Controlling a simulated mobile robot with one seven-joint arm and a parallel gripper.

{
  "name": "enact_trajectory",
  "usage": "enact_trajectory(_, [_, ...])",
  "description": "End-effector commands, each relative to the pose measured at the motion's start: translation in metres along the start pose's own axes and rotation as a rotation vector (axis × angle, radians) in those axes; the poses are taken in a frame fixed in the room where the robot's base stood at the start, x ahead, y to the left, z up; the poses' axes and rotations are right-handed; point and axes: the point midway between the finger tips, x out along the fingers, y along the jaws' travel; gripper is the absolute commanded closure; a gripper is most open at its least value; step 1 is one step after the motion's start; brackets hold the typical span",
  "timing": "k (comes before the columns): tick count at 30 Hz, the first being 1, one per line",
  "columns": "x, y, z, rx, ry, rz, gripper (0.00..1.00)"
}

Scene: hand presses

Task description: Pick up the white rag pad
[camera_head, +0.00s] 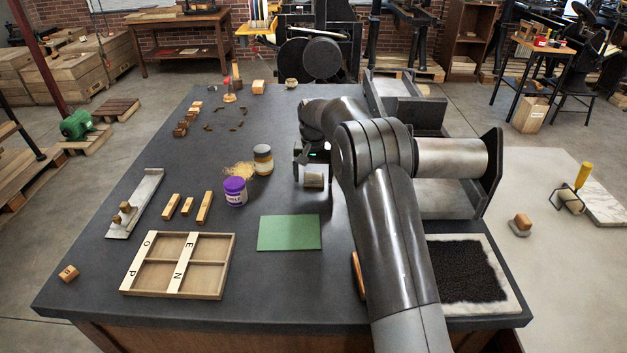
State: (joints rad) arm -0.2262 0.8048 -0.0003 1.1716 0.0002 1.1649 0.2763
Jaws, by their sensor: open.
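A small off-white pad (314,180), which looks like the white rag pad, sits on the dark tabletop (280,195) near the middle. My gripper (312,164) points down right over it, its jaws open. The finger outlines are dark and small, and I cannot tell whether they touch the pad or stand around it. My arm covers the table just right of the pad.
A purple-lidded jar (235,191), a brown jar (263,159) and straw-like fibre (240,169) stand left of the gripper. A green mat (289,233) lies nearer, beside a divided wooden tray (228,265). A metal press (450,196) stands right of my arm.

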Motion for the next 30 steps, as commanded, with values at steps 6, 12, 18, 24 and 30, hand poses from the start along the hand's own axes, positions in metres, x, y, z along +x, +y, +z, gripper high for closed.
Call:
enact_trajectory(6, [0.0024,-0.0001,0.0001,0.000,0.000,0.000,0.18])
enact_trajectory(12, [0.0022,-0.0002,0.0001,0.000,0.000,0.000,0.35])
enact_trajectory(18, [0.0021,-0.0001,0.0002,0.000,0.000,0.000,0.51])
enact_trajectory(24, [0.0020,-0.0001,0.0002,0.000,0.000,0.000,0.66])
enact_trajectory(30, [0.0017,-0.0001,0.0001,0.000,0.000,0.000,0.66])
